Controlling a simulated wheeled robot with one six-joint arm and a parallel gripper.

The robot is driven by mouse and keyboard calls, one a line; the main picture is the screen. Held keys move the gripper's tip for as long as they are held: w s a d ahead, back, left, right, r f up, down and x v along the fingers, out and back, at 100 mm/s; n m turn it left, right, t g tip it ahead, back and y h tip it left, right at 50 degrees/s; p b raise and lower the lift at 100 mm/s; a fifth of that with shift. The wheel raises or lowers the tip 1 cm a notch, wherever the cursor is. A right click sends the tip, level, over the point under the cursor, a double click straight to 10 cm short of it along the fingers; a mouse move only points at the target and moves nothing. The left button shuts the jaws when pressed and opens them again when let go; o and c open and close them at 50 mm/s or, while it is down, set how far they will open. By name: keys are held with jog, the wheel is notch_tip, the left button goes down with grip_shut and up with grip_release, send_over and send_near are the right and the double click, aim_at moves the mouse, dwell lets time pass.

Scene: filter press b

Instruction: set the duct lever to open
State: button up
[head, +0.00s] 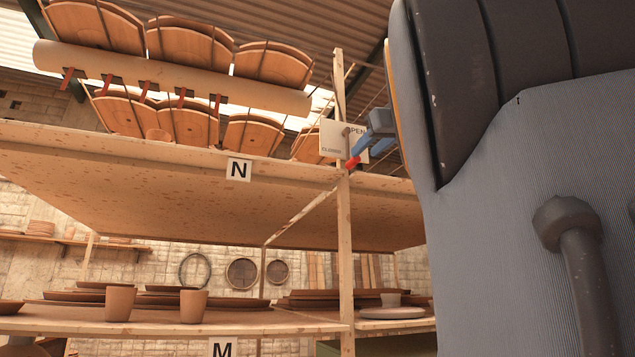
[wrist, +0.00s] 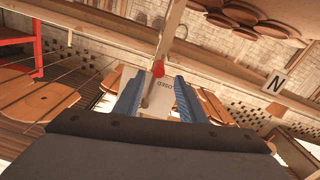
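The duct lever has a red knob (head: 352,163), which hangs low in front of a wooden post in the head view. Behind it is a white sign plate (head: 333,140) with "CLOSED" at lower left and "OPEN" at upper right, its first letter hidden. My gripper (head: 368,147) reaches in from the right, its blue fingers close to the knob. In the wrist view my gripper (wrist: 157,88) is open, one blue finger on each side of the lever (wrist: 151,93). The red knob (wrist: 158,69) shows between the fingertips, with gaps on both sides. Contact is not visible.
The wooden post (head: 344,230) stands right by the lever. A shelf board marked N (head: 238,169) runs below the sign. Curved wooden pieces (head: 187,45) and a long tan tube (head: 170,78) are above left. Cups (head: 194,305) and plates stand on the lower shelf M.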

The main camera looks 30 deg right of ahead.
aim_at(359, 157)
jog(key=shift+p+x, duration=1.65)
jog(key=shift+x, duration=2.05)
jog(key=shift+r, duration=0.15)
grip_shut()
